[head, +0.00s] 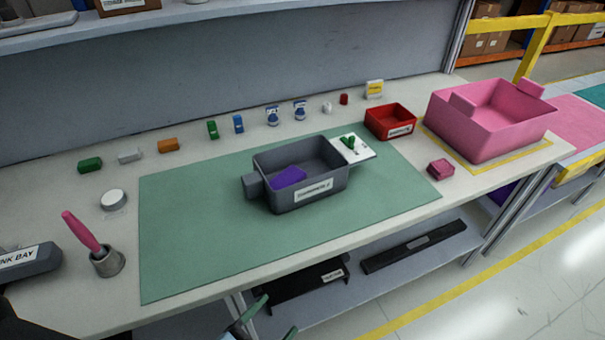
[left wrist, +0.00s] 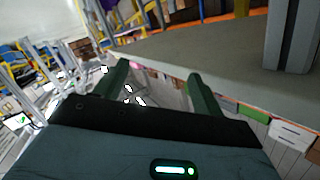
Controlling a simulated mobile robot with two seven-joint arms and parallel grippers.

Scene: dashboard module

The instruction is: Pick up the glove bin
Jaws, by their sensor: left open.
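A grey open bin (head: 318,195) with a block-shaped handle at its left end and a white label stands on the green mat (head: 190,235). A purple piece (head: 289,177) lies inside it. A larger pink bin (head: 480,132) with raised tabs stands at the table's right end. The labels are too small to read, so I cannot tell for sure which is the glove bin. My left gripper (head: 272,318) is at the bottom of the head view, in front of the table edge and away from both bins. In the left wrist view its green fingers (left wrist: 158,82) are apart and empty.
A white card with a green piece (head: 352,149) touches the grey bin's right end. A red bin (head: 390,121) and a small pink block (head: 440,168) are to the right. Small coloured items line the back. A pink-handled tool (head: 82,232) stands in a cup at left. The mat's left part is clear.

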